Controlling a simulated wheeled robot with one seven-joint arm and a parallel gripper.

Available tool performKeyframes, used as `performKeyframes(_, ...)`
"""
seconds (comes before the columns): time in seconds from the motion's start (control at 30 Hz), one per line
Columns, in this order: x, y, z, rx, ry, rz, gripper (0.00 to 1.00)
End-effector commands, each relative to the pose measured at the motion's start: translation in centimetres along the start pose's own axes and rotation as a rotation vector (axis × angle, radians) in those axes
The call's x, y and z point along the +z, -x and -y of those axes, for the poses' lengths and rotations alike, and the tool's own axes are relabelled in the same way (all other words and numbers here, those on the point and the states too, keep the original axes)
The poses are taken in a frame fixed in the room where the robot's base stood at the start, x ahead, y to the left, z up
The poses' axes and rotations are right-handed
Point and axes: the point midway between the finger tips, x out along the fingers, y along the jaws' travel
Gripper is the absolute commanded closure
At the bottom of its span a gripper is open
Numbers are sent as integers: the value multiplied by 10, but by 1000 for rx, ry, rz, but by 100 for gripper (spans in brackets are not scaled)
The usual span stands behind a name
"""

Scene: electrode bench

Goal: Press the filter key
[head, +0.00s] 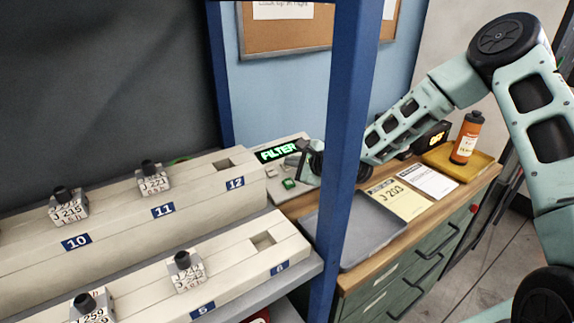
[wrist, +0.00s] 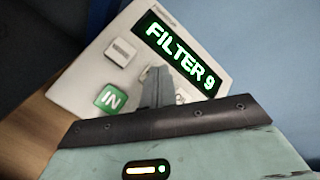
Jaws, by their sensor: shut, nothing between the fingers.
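The pale control panel (wrist: 80,85) has a lit display (wrist: 180,54) reading "FILTER 9". A green key (wrist: 110,98) marked "IN" sits at its lower left, and a grey key (wrist: 121,51) sits above that. In the head view the display (head: 277,151) and the green key (head: 289,184) show behind the blue post's left side. My gripper (wrist: 160,84) is shut and empty, with its fingers over the panel just below the display and right of the green key. The fingers partly hide another small item at the right. I cannot tell whether the tips touch the panel.
A blue post (head: 348,130) stands in front and hides part of my gripper. Cream racks (head: 120,235) with numbered slots and several blocks fill the left. A grey tray (head: 360,232), paper sheets (head: 400,197) and an orange bottle (head: 466,138) in a yellow tray (head: 480,170) are on the bench.

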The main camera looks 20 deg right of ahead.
Motion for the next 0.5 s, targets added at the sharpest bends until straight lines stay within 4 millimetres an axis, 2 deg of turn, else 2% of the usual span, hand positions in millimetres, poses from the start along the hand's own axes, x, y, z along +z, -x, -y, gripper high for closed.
performKeyframes(0.2, 6, 8, 6, 0, 1, 0, 100)
performKeyframes(0.5, 6, 8, 6, 0, 1, 0, 100)
